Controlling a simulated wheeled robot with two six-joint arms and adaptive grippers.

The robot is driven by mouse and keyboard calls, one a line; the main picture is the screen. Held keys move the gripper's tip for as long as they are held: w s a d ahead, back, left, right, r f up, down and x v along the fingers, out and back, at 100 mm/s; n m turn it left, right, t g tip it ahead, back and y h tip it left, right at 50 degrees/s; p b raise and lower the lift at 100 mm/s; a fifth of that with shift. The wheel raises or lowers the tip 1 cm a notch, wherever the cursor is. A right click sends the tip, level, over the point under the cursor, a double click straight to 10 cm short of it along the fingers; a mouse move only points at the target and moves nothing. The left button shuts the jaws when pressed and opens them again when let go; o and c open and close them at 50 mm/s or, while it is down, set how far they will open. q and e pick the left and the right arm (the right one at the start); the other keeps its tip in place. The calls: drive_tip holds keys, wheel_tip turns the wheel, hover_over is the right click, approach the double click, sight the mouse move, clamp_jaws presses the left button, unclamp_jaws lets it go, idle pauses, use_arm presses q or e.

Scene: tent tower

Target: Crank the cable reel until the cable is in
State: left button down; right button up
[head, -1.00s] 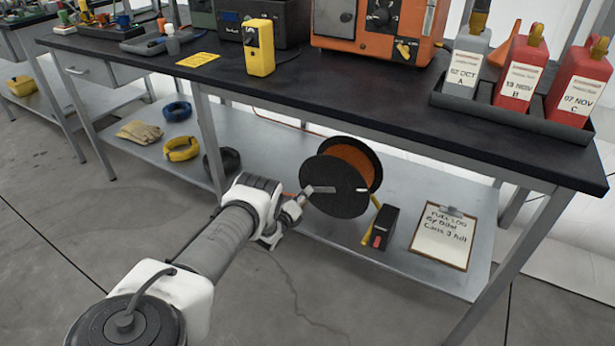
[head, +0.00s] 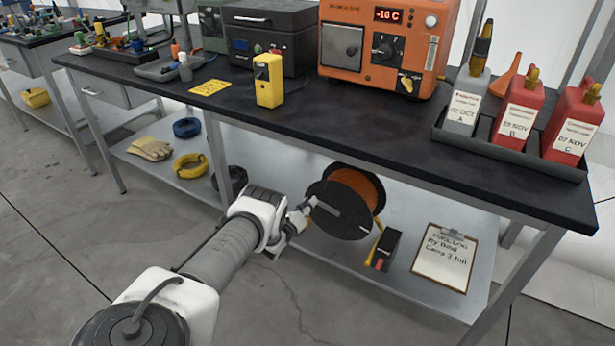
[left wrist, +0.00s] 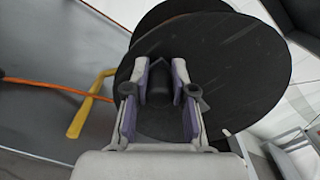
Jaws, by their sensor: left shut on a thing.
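The cable reel (head: 342,210) stands on the lower shelf, with black flanges and orange cable (head: 352,183) wound between them. A grey crank arm (head: 328,208) lies across its near flange. My left gripper (head: 303,212) reaches in from the left to the crank's outer end. In the left wrist view, the gripper (left wrist: 160,97) has its fingers around a dark crank knob (left wrist: 158,90) in front of the black flange (left wrist: 235,70). A length of orange cable (left wrist: 50,88) runs from the left to behind the reel, past a yellow stand leg (left wrist: 88,108). My right gripper is not in view.
A black-and-red box (head: 384,250) and a clipboard (head: 442,255) lie right of the reel. The bench top (head: 330,130) hangs above the shelf. A bench leg (head: 218,155) and a black coil (head: 232,180) are left of the reel.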

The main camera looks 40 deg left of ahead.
use_arm(q)
drive_tip(key=shift+w+d, duration=0.1)
drive_tip(key=shift+d, duration=0.2)
drive_tip(key=c, duration=1)
unclamp_jaws()
drive_tip(key=shift+o, duration=0.3)
drive_tip(key=shift+d+r, duration=0.15)
drive_tip(key=shift+s, duration=0.3)
drive_tip(key=v, duration=1.1)
drive_tip(key=shift+s, duration=0.15)
